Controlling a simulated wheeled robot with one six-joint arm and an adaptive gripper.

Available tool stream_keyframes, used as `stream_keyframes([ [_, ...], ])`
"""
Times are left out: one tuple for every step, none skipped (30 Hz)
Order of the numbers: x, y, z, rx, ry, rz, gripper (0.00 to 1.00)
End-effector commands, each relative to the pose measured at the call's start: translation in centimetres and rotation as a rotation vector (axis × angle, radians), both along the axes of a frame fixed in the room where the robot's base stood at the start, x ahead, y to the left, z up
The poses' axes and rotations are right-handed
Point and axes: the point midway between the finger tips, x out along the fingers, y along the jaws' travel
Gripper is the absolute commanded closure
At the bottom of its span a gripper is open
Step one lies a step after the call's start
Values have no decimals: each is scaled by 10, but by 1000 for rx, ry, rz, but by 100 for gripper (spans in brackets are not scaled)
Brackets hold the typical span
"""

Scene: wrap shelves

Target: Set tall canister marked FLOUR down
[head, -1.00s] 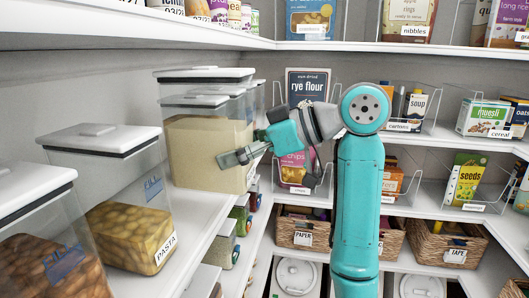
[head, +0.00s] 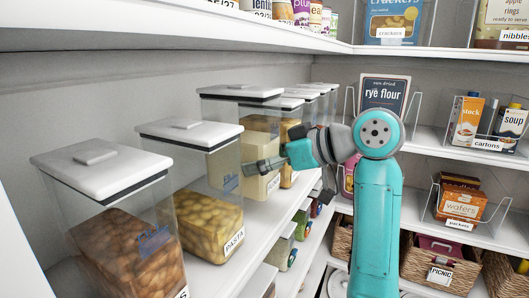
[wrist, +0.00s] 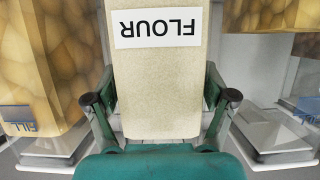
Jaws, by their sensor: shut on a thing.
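The tall clear canister (head: 258,143) holds pale flour and has a white lid with a dark rim. It stands upright at the left shelf, in line with the row there. My gripper (head: 263,166) is shut on its sides. In the wrist view the FLOUR label (wrist: 157,28) appears upside down, and the gripper fingers (wrist: 160,100) lie on both sides of the canister. I cannot tell whether its base touches the shelf (head: 225,262).
The PASTA canister (head: 207,215) stands nearer, with another filled canister (head: 125,250) before it. More canisters (head: 291,135) stand close behind the flour. An upper shelf (head: 250,37) overhangs the row.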

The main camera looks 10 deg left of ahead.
Motion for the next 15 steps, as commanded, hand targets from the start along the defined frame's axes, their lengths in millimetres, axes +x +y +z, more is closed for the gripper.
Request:
stream_keyframes([
  [0,0,1,4,-5,0,87],
  [0,0,0,4,-5,0,87],
  [0,0,-3,4,-5,0,87],
  [0,0,-5,3,-4,0,87],
  [0,0,-8,3,-3,0,87],
  [0,0,-13,3,-2,0,87],
  [0,0,-17,3,-2,0,87],
  [0,0,-21,3,-2,0,87],
  [-1,0,-26,3,-1,0,87],
  [-1,0,-30,3,-2,0,87],
  [-1,0,-33,2,-3,1,87],
  [0,3,-35,3,-4,2,87],
  [0,3,-36,2,-5,2,87],
  [0,4,-37,3,-5,2,87],
  [1,4,-37,3,-5,2,87],
])
